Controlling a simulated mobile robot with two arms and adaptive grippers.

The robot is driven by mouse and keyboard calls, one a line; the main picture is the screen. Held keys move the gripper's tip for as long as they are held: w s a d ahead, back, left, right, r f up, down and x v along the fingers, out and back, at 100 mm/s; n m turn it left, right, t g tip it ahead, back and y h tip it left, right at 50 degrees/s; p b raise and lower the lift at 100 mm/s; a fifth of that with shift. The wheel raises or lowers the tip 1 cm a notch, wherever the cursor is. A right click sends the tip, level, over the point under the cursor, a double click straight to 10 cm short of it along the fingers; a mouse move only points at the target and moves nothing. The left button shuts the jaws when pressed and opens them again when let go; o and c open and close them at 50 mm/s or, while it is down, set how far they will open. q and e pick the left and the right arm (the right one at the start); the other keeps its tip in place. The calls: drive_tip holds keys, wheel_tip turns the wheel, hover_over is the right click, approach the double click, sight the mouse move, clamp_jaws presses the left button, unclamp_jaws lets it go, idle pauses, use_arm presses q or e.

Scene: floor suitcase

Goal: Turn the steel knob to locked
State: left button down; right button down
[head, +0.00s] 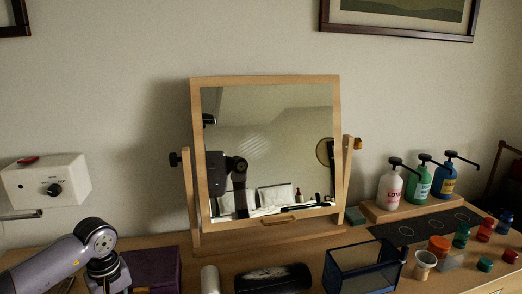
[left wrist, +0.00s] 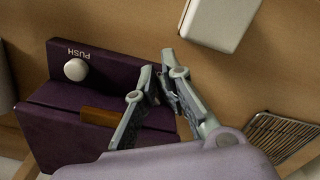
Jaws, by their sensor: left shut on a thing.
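My left gripper (left wrist: 155,78) is at the edge of a dark purple box (left wrist: 60,120) in the left wrist view. Its fingers are closed together on something small that I cannot make out between them. The box's panel carries the word PUSH and a round pale button (left wrist: 76,69); a brown strip (left wrist: 97,116) lies below. The purple box (head: 152,268) also shows in the head view, beside my left arm, with the fingers hidden there. I cannot clearly identify a steel knob. My right gripper is not in view.
A tilting mirror (head: 265,80) stands on the wooden top, with a black side knob (head: 174,159). A white wall box (head: 75,178) has a dark knob (head: 54,189). Pump bottles (head: 390,190) and small jars (head: 484,264) stand at right. A metal grille (left wrist: 276,136) lies near the gripper.

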use_arm(q)
drive_tip(key=shift+w+a, duration=0.1)
drive_tip(key=shift+a, duration=0.15)
drive_tip(key=shift+d+r, duration=0.2)
drive_tip(key=shift+s, duration=0.35)
drive_tip(key=shift+d+r, duration=0.1)
drive_tip(key=shift+r, duration=0.1)
wheel_tip(320, 180, up, 6)
drive_tip(key=p, duration=0.3)
drive_tip(key=shift+f, duration=0.2)
drive_tip(key=shift+w, duration=0.1)
